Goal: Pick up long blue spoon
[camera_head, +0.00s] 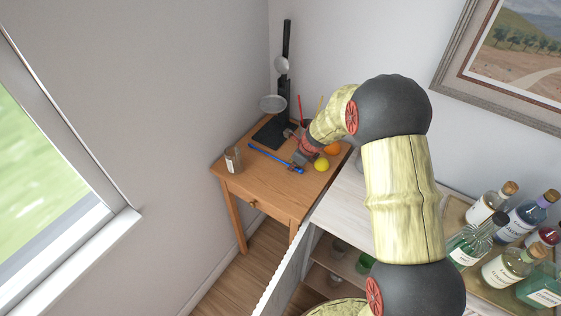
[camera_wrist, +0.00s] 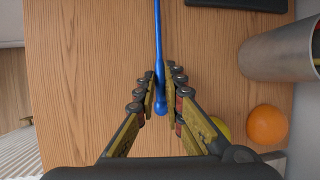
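The long blue spoon (camera_head: 275,158) lies across the wooden table in the head view. In the wrist view the blue spoon (camera_wrist: 158,40) runs up from between the fingers, its rounded near end low between them. My gripper (camera_head: 300,160) is down at the spoon's right-hand end. In the wrist view my gripper (camera_wrist: 161,90) has its fingers close on both sides of the spoon, with a narrow gap between them. Whether both pads touch it I cannot tell.
On the wooden table (camera_head: 262,192) are a glass jar (camera_head: 233,160), a yellow lemon (camera_head: 321,164), an orange (camera_head: 332,149) and a dark stand (camera_head: 272,135). A metal cup (camera_wrist: 280,55) lies at the right in the wrist view. Bottles (camera_head: 505,265) crowd the tray at right.

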